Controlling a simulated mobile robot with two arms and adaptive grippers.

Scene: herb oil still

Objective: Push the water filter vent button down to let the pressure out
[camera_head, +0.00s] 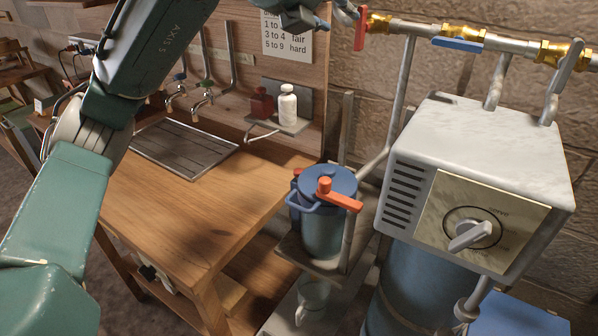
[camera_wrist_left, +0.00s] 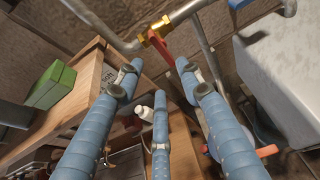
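The water filter (camera_head: 323,234) looks to be the blue canister with a blue lid, standing upright on a small shelf beside the wooden bench. A short red-orange button (camera_head: 324,185) stands up on its lid, next to an orange lever (camera_head: 342,202). My left gripper is mostly cut off at the top edge of the head view, high above the filter and apart from it. In the left wrist view its blue fingers (camera_wrist_left: 163,76) are spread and empty. A red valve handle (camera_wrist_left: 168,47) shows beyond the fingertips. The orange lever (camera_wrist_left: 268,151) shows at lower right, partly behind a finger. My right gripper is in neither view.
A pipe with brass fittings and a red valve handle (camera_head: 360,28) runs along the top. A white box with a dial (camera_head: 488,165) hangs right of the filter. A white bottle (camera_head: 288,105) stands on a shelf behind.

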